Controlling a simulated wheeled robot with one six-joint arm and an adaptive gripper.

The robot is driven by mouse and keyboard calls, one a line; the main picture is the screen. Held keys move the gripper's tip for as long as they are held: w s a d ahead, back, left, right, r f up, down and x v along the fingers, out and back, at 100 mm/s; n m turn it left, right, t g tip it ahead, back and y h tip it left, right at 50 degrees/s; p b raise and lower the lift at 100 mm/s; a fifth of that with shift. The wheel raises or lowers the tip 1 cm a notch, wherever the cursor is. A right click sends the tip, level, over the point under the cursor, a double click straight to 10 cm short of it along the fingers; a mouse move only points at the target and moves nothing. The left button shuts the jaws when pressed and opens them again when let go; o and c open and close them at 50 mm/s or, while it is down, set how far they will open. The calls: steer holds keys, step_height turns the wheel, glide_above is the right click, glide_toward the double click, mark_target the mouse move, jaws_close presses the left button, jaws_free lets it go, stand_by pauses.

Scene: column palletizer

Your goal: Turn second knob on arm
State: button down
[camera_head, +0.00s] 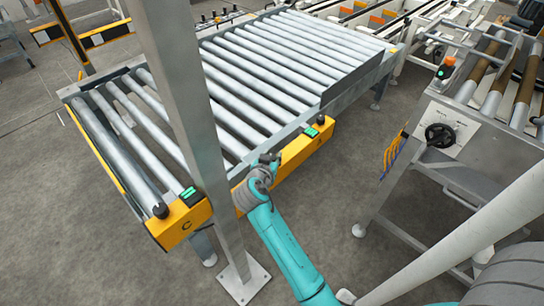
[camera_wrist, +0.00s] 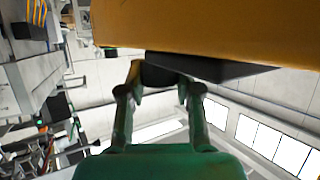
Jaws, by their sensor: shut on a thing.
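The yellow arm (camera_head: 300,152) runs along the front of a roller conveyor, with green-lit displays on it. One black knob (camera_head: 160,210) is at its left end by the letter C, and another black knob (camera_head: 321,119) is near its right end. My gripper (camera_head: 268,160) is at the middle of the yellow arm, between these two. In the wrist view, my gripper (camera_wrist: 160,78) has its two fingers around a dark knob (camera_wrist: 162,72) close under the yellow surface (camera_wrist: 210,25). The fingers partly cover this knob, and its turn angle cannot be read.
A grey post (camera_head: 190,110) stands just left of my gripper, in front of the conveyor rollers (camera_head: 285,55). A machine with a black handwheel (camera_head: 440,135) stands at the right. Open grey floor (camera_head: 345,165) lies between the two.

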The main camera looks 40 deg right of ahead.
steer(key=shift+f, duration=0.1)
steer(key=c, duration=0.8)
jaws_free()
steer(key=v, duration=1.2)
